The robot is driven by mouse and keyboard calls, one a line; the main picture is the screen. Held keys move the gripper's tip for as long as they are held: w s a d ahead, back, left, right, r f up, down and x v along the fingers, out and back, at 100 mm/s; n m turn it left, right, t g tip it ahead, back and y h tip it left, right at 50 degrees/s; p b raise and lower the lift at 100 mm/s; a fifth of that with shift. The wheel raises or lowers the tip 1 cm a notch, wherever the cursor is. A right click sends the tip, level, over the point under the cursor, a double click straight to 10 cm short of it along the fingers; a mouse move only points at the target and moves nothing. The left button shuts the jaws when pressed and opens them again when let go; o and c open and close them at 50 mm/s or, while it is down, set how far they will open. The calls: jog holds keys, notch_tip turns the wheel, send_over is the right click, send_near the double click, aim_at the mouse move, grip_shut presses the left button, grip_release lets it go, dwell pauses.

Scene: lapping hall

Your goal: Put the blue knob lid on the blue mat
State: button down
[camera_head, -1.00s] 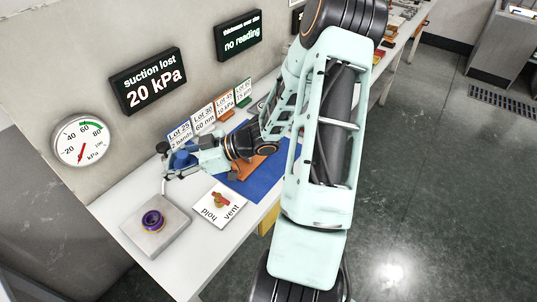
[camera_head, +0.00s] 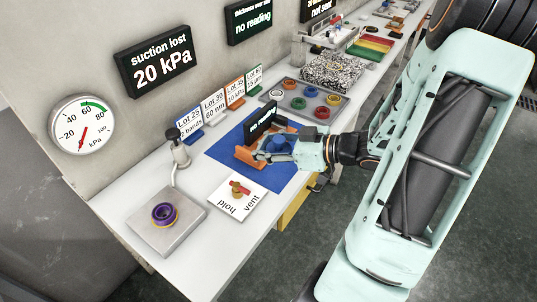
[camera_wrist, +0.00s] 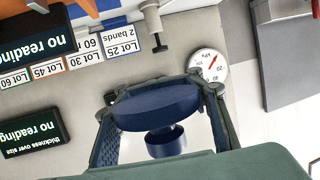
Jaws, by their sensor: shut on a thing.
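The blue knob lid (camera_head: 278,144) is between the fingers of my gripper (camera_head: 268,151). In the wrist view the lid (camera_wrist: 155,107) is a dark blue disc with a round knob, a finger pressed on each side. The gripper is shut on it. The blue mat (camera_head: 279,180) lies flat on the bench. My gripper and the lid are over the mat in the head view, in front of an orange stand. I cannot tell the exact gap between lid and mat. The fingers hide part of the lid.
The orange stand (camera_head: 246,157) with a black display is on the mat. A hold/vent plate (camera_head: 239,207) and a grey block with a purple ring (camera_head: 163,214) are to the left. A grey tray (camera_head: 294,99) of coloured lids stands behind. The mat's front part is clear.

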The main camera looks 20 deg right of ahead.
jog(key=s+d+f+m+t+h+b, duration=0.1)
jog(key=s+d+f+m+h+b, duration=0.2)
jog(key=b, duration=0.5)
jog(key=t+b, duration=0.1)
jog(key=b, duration=0.7)
send_over(260, 165)
jog(key=s, duration=0.2)
notch_tip(260, 165, down, 10)
jog(key=shift+w+d+r, duration=0.1)
jog(key=shift+d+r, duration=0.05)
jog(key=shift+r, duration=0.05)
jog(key=f, duration=0.2)
jog(key=f+b, duration=0.1)
jog(key=shift+w+f, duration=0.4)
jog(key=shift+f, duration=0.1)
jog(key=shift+f+b, duration=0.3)
jog(key=shift+f, duration=0.25)
